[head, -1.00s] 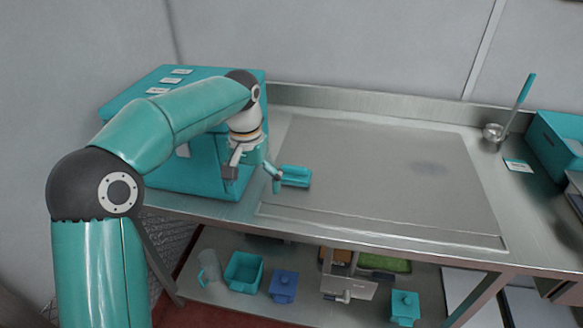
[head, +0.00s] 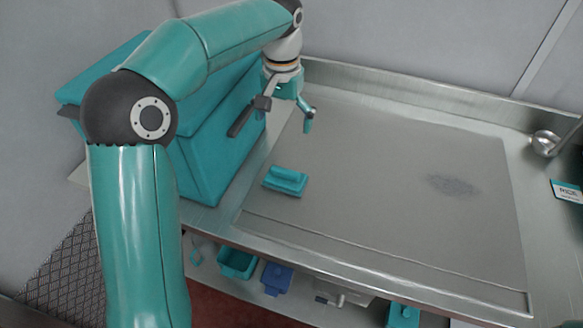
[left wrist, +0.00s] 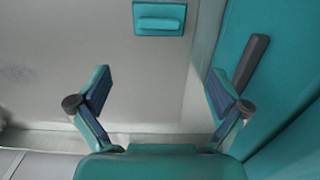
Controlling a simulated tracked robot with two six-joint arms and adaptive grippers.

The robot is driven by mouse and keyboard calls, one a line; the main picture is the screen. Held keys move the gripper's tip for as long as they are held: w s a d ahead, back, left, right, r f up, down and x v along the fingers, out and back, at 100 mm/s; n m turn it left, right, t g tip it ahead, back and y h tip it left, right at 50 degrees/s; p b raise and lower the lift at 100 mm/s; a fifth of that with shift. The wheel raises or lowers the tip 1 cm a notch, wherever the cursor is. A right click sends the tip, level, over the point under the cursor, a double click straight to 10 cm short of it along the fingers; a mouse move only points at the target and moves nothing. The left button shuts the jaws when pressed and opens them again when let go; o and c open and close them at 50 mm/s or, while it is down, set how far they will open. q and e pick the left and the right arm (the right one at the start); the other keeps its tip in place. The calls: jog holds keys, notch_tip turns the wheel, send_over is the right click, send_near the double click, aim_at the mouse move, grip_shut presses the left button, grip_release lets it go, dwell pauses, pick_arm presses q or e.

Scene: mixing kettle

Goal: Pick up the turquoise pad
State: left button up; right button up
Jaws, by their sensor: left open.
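The turquoise pad (head: 286,181) lies on the grey worktop, near its left front part, beside the turquoise box. It has a raised grip along its top. My left gripper (head: 283,117) is open and empty, above the worktop, farther back than the pad and apart from it. In the left wrist view, the pad (left wrist: 159,19) shows at the top edge, beyond the open fingers of my left gripper (left wrist: 159,85), roughly centred between them. My right gripper is not in view.
A big turquoise box (head: 215,150) with a dark handle (head: 239,121) stands close to the left of my gripper. The grey worktop (head: 390,210) is clear to the right, apart from a dark smudge (head: 453,185). A ladle (head: 546,142) lies far right. Bins sit on a lower shelf.

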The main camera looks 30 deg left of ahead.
pick_arm(q)
send_over(285, 170)
jog(key=f, duration=1.1)
jog(key=shift+a, duration=0.2)
jog(key=f+p, duration=0.1)
jog(key=f, duration=0.3)
jog(key=shift+d+f, duration=0.1)
jog(key=shift+d, duration=0.1)
jog(key=shift+f+p, duration=0.3)
jog(key=shift+f, duration=0.3)
jog(key=c, duration=1)
